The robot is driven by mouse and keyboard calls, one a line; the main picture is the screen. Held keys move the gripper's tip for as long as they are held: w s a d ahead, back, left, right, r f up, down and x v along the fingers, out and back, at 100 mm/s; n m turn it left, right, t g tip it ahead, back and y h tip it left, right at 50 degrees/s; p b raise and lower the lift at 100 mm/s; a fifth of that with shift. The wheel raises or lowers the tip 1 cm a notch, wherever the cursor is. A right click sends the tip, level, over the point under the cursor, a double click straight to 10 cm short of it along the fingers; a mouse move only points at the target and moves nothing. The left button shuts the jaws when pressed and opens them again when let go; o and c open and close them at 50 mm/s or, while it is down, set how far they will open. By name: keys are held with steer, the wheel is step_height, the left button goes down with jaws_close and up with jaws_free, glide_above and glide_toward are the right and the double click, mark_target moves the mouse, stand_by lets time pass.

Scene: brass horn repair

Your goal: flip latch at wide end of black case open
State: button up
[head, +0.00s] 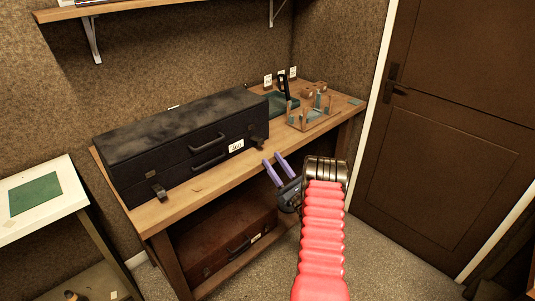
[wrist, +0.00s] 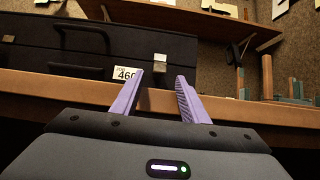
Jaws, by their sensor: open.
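The long black case (head: 185,145) lies closed on the wooden bench, with two handles on its front and a white job label (head: 236,146). At its left, nearer end a dark latch (head: 158,191) sticks out low on the front. In the wrist view the case (wrist: 95,45) fills the upper left, and a metal latch plate (wrist: 160,62) shows right of the label. I cannot tell for sure which end is wider. My gripper (head: 273,160) is open and empty, in front of the bench edge, right of the label and apart from the case. Its lilac fingers also show in the wrist view (wrist: 160,78).
The bench (head: 190,202) has a narrow clear strip before the case. A wooden stand (head: 312,117) with upright pegs is at its right end. A brown case (head: 230,244) lies underneath. A pale table (head: 60,210) stands left, a brown door (head: 445,130) right.

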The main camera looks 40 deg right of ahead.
steer(key=shift+v, duration=2.4)
